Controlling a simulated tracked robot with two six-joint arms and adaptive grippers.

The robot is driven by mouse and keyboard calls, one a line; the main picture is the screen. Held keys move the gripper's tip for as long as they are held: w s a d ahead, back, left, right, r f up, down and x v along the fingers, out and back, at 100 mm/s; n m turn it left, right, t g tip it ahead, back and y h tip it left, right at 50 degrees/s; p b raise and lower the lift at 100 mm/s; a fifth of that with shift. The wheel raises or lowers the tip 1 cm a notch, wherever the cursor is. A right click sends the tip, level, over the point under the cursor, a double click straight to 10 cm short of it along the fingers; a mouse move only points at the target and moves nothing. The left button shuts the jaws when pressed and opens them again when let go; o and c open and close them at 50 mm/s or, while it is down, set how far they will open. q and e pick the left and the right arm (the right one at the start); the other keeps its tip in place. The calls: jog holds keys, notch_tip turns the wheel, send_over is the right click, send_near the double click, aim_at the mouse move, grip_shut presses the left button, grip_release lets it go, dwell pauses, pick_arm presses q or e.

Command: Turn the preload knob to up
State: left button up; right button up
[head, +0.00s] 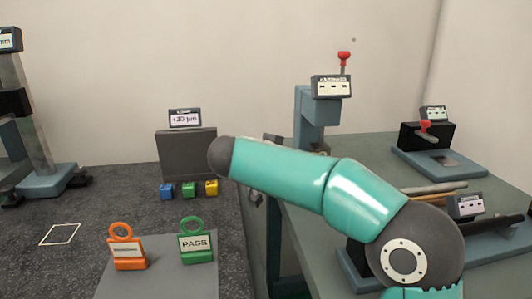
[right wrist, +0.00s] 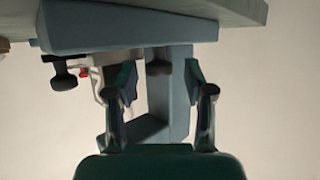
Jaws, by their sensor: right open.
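My right gripper (right wrist: 160,78) is open in the right wrist view, its two fingers apart with nothing clasped. A dark knob (right wrist: 158,67) on a blue-grey upright (right wrist: 180,95) shows between the fingertips; I cannot tell whether they touch it. A second dark knob (right wrist: 64,78) and a small red part (right wrist: 85,72) lie left of the fingers. I cannot tell which part is the preload knob. In the head view my right arm crosses the middle and mostly hides its gripper. A blue-grey stand (head: 309,122) with a red-topped stem (head: 344,62) rises behind it. My left gripper is not in view.
A green-grey table (head: 350,150) at right bears a fixture with a red handle (head: 425,126) and a labelled box (head: 466,206). At left are an orange tag (head: 128,249), a green PASS tag (head: 196,245), coloured blocks (head: 189,189) and a grey display stand (head: 185,150).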

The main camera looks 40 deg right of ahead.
jog(key=shift+w+a+r+m+g+h+p, duration=0.15)
jog(key=shift+m+g+p, duration=0.65)
jog(key=shift+p, duration=1)
jog(key=shift+w+r+m+g+h+p, duration=0.2)
jog(key=shift+m+g+p, duration=0.6)
jog(key=shift+p, duration=0.95)
jog(key=shift+a+b, duration=0.4)
jog(key=shift+a, duration=0.4)
jog(key=p+v, duration=0.1)
jog(key=v, duration=1.3)
jog(key=shift+a+r, duration=0.15)
jog(key=shift+a, duration=0.25)
jog(key=shift+s+r, duration=0.1)
jog(key=w+d+r+m+g+y+p, duration=0.1)
jog(key=w+d+r+m+y+p, duration=0.3)
jog(key=p, duration=0.9)
jog(key=d+r+m+g+y+p, duration=0.2)
jog(key=d+r+y+p, duration=0.45)
jog(key=p, duration=0.75)
jog(key=shift+t+h, duration=0.3)
jog(key=shift+h, duration=0.1)
jog(key=x, duration=0.6)
jog(key=b+x, duration=0.1)
jog(key=x, duration=1)
jog(key=shift+s+d+f, duration=0.2)
jog(key=shift+d, duration=0.3)
jog(key=shift+c, duration=0.2)
